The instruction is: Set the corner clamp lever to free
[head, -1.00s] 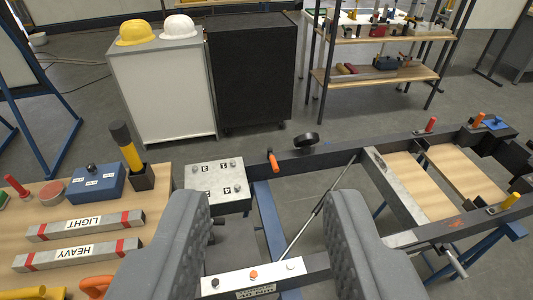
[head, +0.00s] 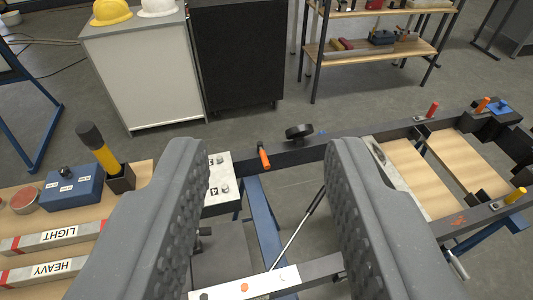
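My gripper (head: 270,150) is open and empty, its two grey padded fingers wide apart above the near part of the dark frame (head: 308,153). An orange-handled lever (head: 264,157) stands on the frame's far rail, seen between the fingers. A red-handled lever (head: 433,109) and an orange one (head: 482,103), near a blue piece (head: 498,105), stand at the far right. A yellow-handled lever (head: 516,194) is at the near right. I cannot tell which of them is the corner clamp lever. No finger visibly touches a lever.
A bench at left holds a blue box (head: 70,187), a black-and-yellow tool (head: 98,150) in a holder and bars marked LIGHT (head: 60,237) and HEAVY (head: 56,270). A white plate (head: 245,285) lies low between the fingers. A strut (head: 297,230) crosses the frame opening.

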